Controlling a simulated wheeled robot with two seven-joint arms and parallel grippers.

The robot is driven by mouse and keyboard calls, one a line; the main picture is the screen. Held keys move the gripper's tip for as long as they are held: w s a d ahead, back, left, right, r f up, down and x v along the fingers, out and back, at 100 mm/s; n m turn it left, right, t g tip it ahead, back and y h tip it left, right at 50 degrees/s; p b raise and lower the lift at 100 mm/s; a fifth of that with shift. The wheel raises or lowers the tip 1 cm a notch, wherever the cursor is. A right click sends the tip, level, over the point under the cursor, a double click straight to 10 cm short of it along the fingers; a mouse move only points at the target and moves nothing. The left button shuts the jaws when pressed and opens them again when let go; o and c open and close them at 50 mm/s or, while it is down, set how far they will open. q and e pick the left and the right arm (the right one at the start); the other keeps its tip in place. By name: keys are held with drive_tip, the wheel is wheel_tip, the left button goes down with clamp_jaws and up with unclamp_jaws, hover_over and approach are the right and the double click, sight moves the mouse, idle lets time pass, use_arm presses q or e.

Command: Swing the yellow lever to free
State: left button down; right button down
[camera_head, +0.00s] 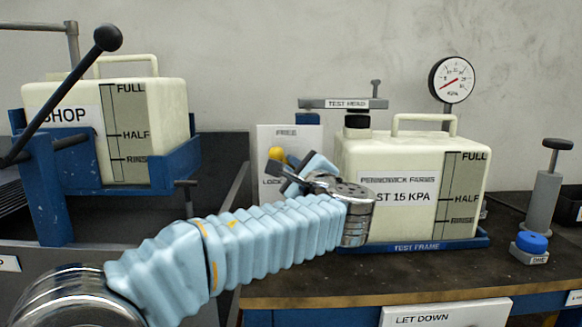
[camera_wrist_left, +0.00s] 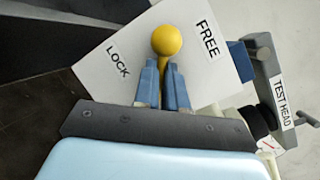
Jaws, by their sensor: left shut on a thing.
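The yellow lever's ball knob (camera_head: 276,153) shows in front of a white plate (camera_head: 300,135) to the left of the test tank. In the left wrist view the yellow knob (camera_wrist_left: 167,41) stands between the LOCK label (camera_wrist_left: 117,60) and the FREE label (camera_wrist_left: 207,38), roughly midway. My left gripper (camera_head: 292,172) reaches in from the left, in front of the plate. In the left wrist view its blue fingers (camera_wrist_left: 167,82) are shut on the lever just below the knob. The lever's lower part is hidden behind the fingers. My right gripper is not in view.
The cream test tank (camera_head: 365,219) sits in a blue test frame (camera_head: 417,246) just right of my wrist. A test head bar (camera_head: 343,103) overhangs it. Another tank (camera_head: 165,100) in a blue cradle with a black-knobbed handle (camera_head: 107,38) stands left. A blue button (camera_head: 532,242) is at right.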

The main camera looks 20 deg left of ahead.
use_arm(q)
drive_tip(key=d+m+t+p, duration=0.1)
drive_tip(key=m, duration=0.2)
drive_tip(key=r+m+t+p, duration=0.1)
drive_tip(key=m, duration=0.1)
drive_tip(key=d+m+t+p, duration=0.1)
drive_tip(key=m, duration=0.2)
drive_tip(key=shift+w+d+r+m+h, duration=0.2)
drive_tip(key=shift+w+d+m+h, duration=0.1)
drive_tip(key=shift+w+d, duration=0.05)
drive_tip(key=shift+w+d+m+t+h+p, duration=0.15)
drive_tip(key=shift+d+m+t+p, duration=0.1)
drive_tip(key=shift+m, duration=0.45)
drive_tip(key=shift+s+d+m+t+h+p, duration=0.15)
drive_tip(key=shift+m+t, duration=0.1)
drive_tip(key=shift+m, duration=0.45)
drive_tip(key=shift+w+d+f, duration=0.1)
drive_tip(key=shift+w, duration=0.05)
drive_tip(key=c, duration=1.2)
unclamp_jaws()
drive_tip(key=b+v, duration=0.2)
drive_tip(key=v, duration=1.1)
drive_tip(key=shift+s+d+f, duration=0.1)
drive_tip(key=shift+s, duration=0.25)
drive_tip(key=shift+s, duration=0.1)
